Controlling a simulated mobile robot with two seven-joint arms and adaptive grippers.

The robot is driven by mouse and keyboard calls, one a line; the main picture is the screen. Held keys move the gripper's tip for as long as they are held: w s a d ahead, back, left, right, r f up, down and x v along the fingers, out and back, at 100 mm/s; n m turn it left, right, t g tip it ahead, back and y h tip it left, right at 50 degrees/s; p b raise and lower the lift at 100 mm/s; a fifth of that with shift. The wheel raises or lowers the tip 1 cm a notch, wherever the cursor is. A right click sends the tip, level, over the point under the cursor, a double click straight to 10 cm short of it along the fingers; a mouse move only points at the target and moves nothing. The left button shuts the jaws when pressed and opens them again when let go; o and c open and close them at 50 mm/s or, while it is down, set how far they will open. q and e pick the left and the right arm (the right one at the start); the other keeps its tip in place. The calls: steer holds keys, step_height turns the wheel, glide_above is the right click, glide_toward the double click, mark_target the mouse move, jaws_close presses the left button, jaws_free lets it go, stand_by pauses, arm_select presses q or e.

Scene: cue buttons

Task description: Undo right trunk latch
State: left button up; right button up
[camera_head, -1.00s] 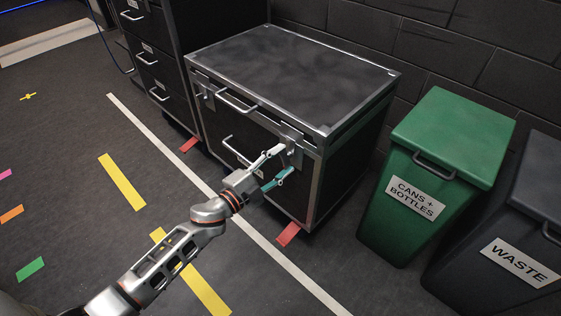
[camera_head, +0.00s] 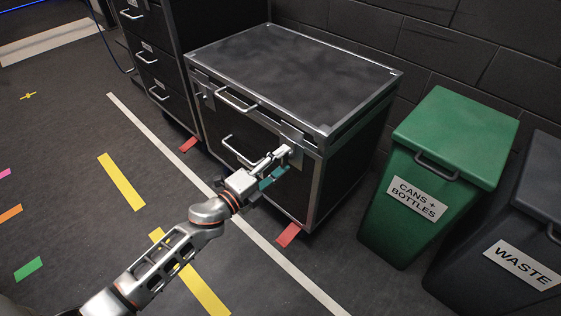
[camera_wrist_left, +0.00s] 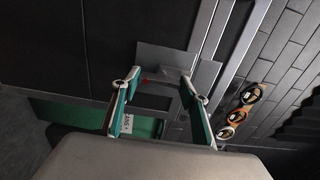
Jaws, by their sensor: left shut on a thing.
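The trunk (camera_head: 290,75) is a black case with silver metal edges, standing against the wall with its lid down. Its right latch (camera_head: 293,132) is a grey metal plate at the front right, just under the lid; the plate also shows in the left wrist view (camera_wrist_left: 175,62). My left gripper (camera_head: 284,160) is at this latch, its fingers drawn in and shut on the latch's lower part, which the fingers mostly hide. In the left wrist view the fingers (camera_wrist_left: 160,80) reach to the plate. The left latch (camera_head: 205,97) is at the trunk's front left. My right gripper is not in view.
A black drawer cabinet (camera_head: 150,58) stands left of the trunk. A green bin (camera_head: 455,135) and a dark waste bin (camera_head: 535,200) stand to the right. The trunk's front has handles (camera_head: 236,102). The floor in front is clear, with flat tape marks (camera_head: 122,182).

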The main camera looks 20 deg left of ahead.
arm_select(q)
steer(key=o, duration=1.1)
steer(key=v, duration=1.2)
